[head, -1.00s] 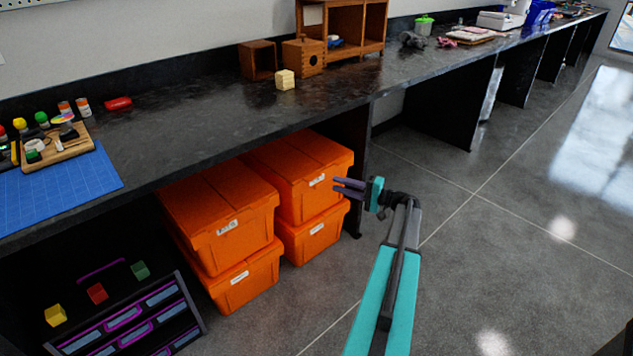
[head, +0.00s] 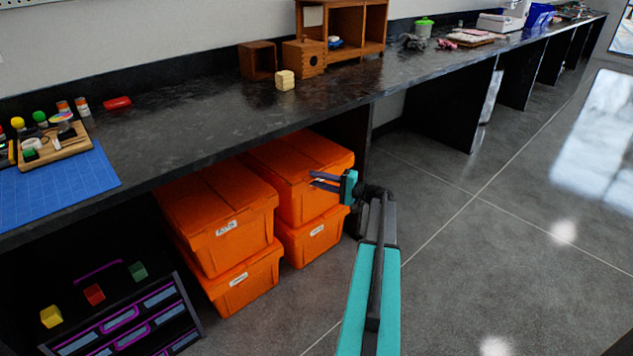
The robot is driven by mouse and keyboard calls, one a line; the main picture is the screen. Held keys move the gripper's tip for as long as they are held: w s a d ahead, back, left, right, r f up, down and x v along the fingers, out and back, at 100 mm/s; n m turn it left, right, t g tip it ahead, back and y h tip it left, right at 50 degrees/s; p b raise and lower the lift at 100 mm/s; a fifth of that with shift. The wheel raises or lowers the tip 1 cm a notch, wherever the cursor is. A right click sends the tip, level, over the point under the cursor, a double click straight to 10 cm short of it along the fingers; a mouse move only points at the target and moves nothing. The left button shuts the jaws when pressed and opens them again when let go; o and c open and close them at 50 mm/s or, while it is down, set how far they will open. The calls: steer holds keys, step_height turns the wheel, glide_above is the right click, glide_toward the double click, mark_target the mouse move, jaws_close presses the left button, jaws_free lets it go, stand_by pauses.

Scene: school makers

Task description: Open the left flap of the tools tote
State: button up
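Several orange totes with two-flap lids and small white labels stand in two stacks under the bench. I cannot read the labels, so I cannot tell which is the tools tote. The upper right tote (head: 285,170) has its lid flaps shut. The upper left tote (head: 215,205) is shut too. My gripper (head: 312,180) is in front of the upper right tote's right part, near its rim and covering its label.
The dark bench top (head: 190,125) overhangs the totes. A black panel (head: 350,150) stands right of them. A drawer unit (head: 120,315) with coloured blocks on top is at lower left. The grey floor (head: 480,260) at right is clear.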

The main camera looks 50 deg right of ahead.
jaws_close()
stand_by(1.3)
